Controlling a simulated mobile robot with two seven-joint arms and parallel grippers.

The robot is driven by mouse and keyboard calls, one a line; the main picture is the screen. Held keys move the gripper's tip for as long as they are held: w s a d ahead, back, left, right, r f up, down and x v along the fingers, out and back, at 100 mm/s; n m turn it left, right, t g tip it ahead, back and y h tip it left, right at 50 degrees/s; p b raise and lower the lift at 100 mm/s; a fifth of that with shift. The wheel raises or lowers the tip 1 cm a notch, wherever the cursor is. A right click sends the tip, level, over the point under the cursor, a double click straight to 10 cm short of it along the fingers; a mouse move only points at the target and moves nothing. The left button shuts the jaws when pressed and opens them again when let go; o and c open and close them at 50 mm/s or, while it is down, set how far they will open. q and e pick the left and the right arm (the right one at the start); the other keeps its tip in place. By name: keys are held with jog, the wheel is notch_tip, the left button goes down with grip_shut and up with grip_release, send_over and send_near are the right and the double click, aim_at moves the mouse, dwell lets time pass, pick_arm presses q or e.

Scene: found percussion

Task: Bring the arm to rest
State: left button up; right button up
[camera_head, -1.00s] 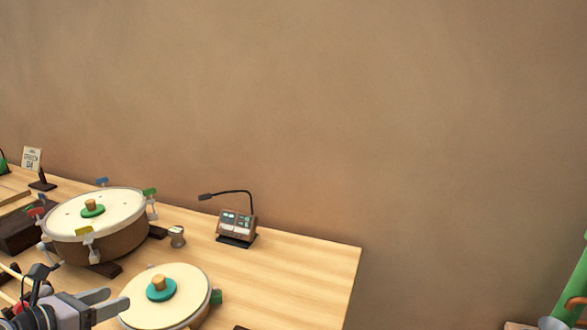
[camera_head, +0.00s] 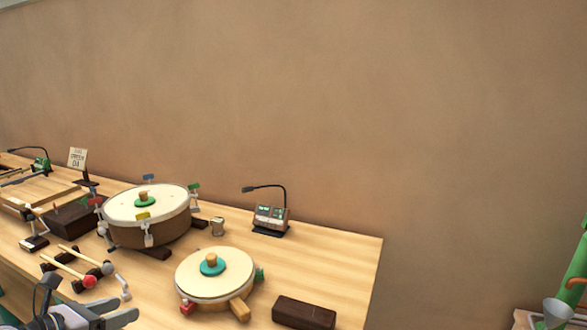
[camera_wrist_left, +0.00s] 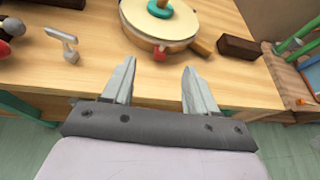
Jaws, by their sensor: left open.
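My left gripper (camera_head: 122,314) is at the lower left of the head view, low and in front of the table's front edge. In the left wrist view its two grey fingers (camera_wrist_left: 158,88) are spread wide with nothing between them. The fingers point toward the small round drum (camera_wrist_left: 160,22), and a gap of bare table shows between. In the head view the small drum (camera_head: 215,285) has a cream skin and a teal disc with a wooden knob. My right gripper is in neither view.
A larger drum (camera_head: 160,231) with coloured clips stands behind left. Green frame parts (camera_head: 570,275) stand at the right.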

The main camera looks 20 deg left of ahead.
pick_arm(q)
jog(key=s+d+f+n+y, duration=0.1)
jog(key=s+d+f+n, duration=0.5)
jog(key=n, duration=0.5)
jog(key=s+d+f+n+y, duration=0.2)
jog(key=d+f+n, duration=0.1)
jog(key=f+n, duration=0.55)
jog(key=s+d+f+n+g+h, duration=0.1)
jog(key=s+d+f+n, duration=0.1)
jog(key=d+n, duration=0.5)
jog(key=s+d+f+n+g+h, duration=0.1)
jog(key=s+d+f+n, duration=0.1)
jog(key=d+n, duration=0.6)
jog(key=d, duration=0.4)
jog(key=shift+f+g+h, duration=0.25)
jog(key=shift+g+h, duration=0.05)
jog(key=shift+g, duration=0.1)
